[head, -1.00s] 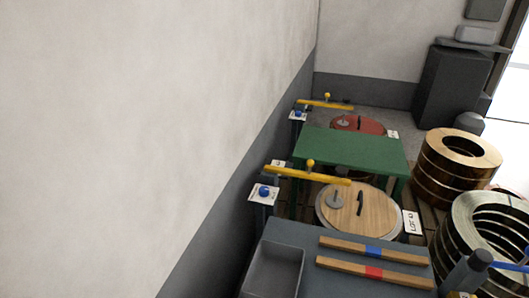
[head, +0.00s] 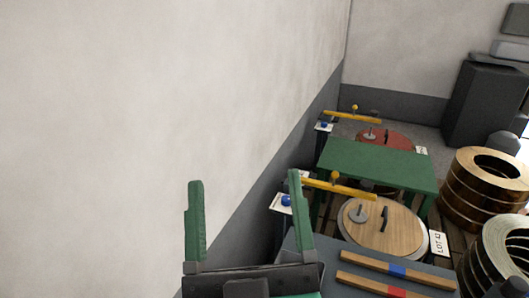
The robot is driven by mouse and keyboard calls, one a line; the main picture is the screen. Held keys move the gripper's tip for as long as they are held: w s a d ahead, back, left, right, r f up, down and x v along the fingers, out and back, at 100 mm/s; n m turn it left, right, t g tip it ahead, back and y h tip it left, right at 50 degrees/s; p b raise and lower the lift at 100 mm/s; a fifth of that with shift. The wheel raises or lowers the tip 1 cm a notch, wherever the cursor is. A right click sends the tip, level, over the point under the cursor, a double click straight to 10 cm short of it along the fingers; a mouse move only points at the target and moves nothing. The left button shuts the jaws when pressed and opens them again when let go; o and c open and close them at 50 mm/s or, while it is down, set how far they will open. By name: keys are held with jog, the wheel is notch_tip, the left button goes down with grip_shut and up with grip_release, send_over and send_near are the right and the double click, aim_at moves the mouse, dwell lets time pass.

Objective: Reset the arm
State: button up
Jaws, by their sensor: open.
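My gripper (head: 246,222) shows at the bottom middle of the head view, with two green fingers pointing up. The fingers stand wide apart with nothing between them. Behind it is the pale wall, and its right finger overlaps the view of the left end of the near yellow bar. The rest of my arm is out of view below.
A grey bench (head: 319,262) at the lower right holds two wooden bars, one with a blue band (head: 384,265) and one with a red band (head: 383,288). Beyond are a round wooden lid (head: 405,232), a green table (head: 379,163) and copper coils (head: 486,190). The wall (head: 150,120) fills the left.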

notch_tip(320, 180, up, 41)
jog(key=s+d+m+h+p, duration=0.2)
jog(key=s+m+h+p, duration=0.1)
jog(key=p, duration=3.2)
jog(key=shift+m+g+h, duration=0.3)
